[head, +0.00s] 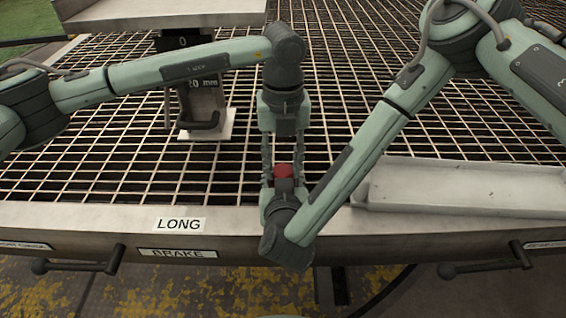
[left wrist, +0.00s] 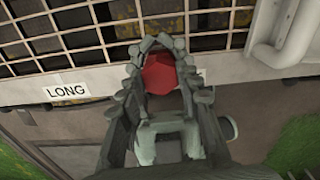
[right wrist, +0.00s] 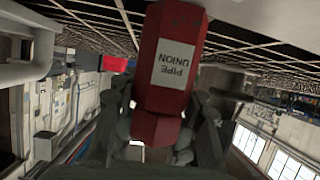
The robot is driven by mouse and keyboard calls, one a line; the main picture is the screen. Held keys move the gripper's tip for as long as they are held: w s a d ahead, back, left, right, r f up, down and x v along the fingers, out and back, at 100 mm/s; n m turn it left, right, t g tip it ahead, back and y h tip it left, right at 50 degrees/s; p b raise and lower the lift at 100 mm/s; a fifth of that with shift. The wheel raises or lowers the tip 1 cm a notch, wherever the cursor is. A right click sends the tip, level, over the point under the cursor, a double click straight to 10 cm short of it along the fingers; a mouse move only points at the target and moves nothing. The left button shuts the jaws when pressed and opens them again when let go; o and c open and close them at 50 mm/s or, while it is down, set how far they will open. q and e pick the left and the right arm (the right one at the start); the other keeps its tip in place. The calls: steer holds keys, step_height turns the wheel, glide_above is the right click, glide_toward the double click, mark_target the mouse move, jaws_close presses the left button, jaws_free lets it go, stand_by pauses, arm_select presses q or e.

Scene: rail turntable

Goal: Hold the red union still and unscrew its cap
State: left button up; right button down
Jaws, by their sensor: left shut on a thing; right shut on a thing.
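The red union (head: 284,170) is above the near edge of the grating table, between my two grippers. In the right wrist view it is a faceted red body (right wrist: 170,60) with a white "PIPE UNION" label and a red collar (right wrist: 157,130) nearer the palm. My left gripper (head: 284,178) points down and is shut on the union. In the left wrist view its fingers close around the red top (left wrist: 160,73). Which section is the cap, I cannot tell.
A metal tray (head: 460,188) lies at the right on the grating (head: 120,130). A bracket marked "20 mm" (head: 204,105) stands at the back left. Signs "LONG" (head: 179,224) and "BRAKE" (head: 178,254) mark the front edge, with lever handles (head: 80,266) below.

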arm_select(q)
steer(key=n, duration=0.5)
steer(key=shift+a+f, duration=0.1)
steer(key=shift+f, duration=0.1)
steer(key=n, duration=0.6)
steer(key=o, duration=1.2)
steer(key=shift+r, duration=0.1)
steer(key=shift+o, duration=0.7)
steer(key=shift+w+r, duration=0.1)
steer(key=shift+r, duration=1.95)
